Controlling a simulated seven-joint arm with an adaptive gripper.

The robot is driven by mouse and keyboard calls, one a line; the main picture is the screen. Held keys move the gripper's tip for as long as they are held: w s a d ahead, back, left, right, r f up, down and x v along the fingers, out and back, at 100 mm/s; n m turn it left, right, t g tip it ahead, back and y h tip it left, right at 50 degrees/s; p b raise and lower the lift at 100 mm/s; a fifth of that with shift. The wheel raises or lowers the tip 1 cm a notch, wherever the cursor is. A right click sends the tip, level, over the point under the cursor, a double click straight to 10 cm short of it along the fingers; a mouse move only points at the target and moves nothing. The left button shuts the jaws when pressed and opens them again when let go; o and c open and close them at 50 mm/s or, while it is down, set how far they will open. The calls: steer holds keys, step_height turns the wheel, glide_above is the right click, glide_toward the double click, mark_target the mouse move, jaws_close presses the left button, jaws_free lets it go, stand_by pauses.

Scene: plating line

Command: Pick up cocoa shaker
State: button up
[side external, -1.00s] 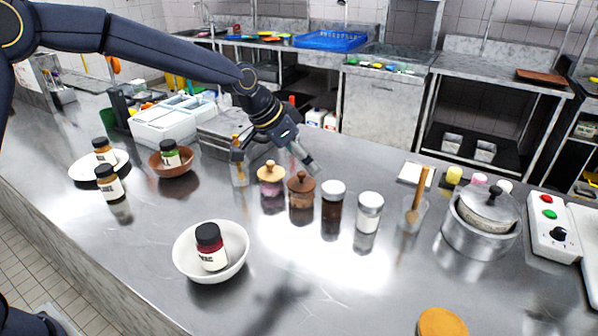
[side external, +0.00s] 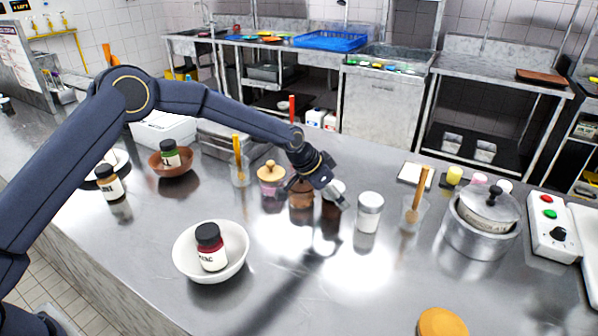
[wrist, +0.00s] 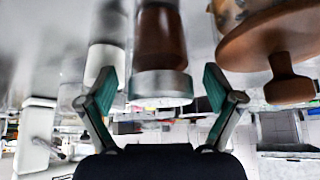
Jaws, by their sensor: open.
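The cocoa shaker (side external: 331,217) is a clear jar of dark brown powder with a pale lid, standing in the row on the steel counter. My gripper (side external: 338,196) is at its lid and hides part of it in the side view. In the wrist view, the picture is upside down; the cocoa shaker (wrist: 160,40) and its metallic lid lie centred between the two spread fingers (wrist: 159,88). My gripper is open, with a visible gap on each side of the lid. I cannot tell whether a finger touches it.
A brown jar with a knobbed lid (side external: 302,198) stands close left of the shaker; its lid (wrist: 270,45) is near one finger. A white-filled shaker (side external: 369,213) stands close right. A white bowl (side external: 182,258) holding a dark-lidded jar is nearer the camera.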

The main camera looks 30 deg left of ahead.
steer(key=shift+w+f, duration=0.1)
steer(key=shift+f, duration=0.1)
steer(key=c, duration=1.3)
steer(key=shift+c, duration=0.4)
steer(key=shift+r, duration=0.2)
